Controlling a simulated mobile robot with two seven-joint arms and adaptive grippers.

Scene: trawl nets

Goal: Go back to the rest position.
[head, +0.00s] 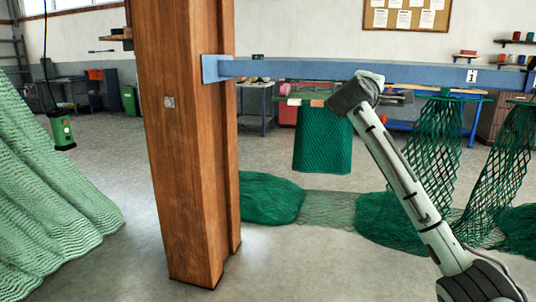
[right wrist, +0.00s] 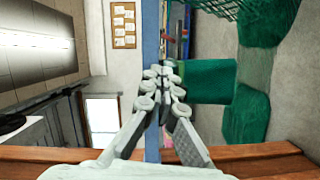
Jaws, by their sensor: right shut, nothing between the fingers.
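My right arm comes in from the lower right of the head view and reaches up to the blue beam. Its dark wrist end is in front of the beam, above the hanging green net; the fingertips are not clear there. In the right wrist view my right gripper (right wrist: 160,74) has its fingers together with nothing between them. It appears in front of the blue beam (right wrist: 151,40); I cannot tell how near it is. My left gripper is not in view.
A thick wooden post (head: 185,140) stands left of my arm and carries the blue beam (head: 290,69). A green net (head: 322,140) hangs below the beam, with netting heaps on the floor (head: 268,198). A pale green net (head: 45,190) and a hanging control box (head: 62,132) are at left.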

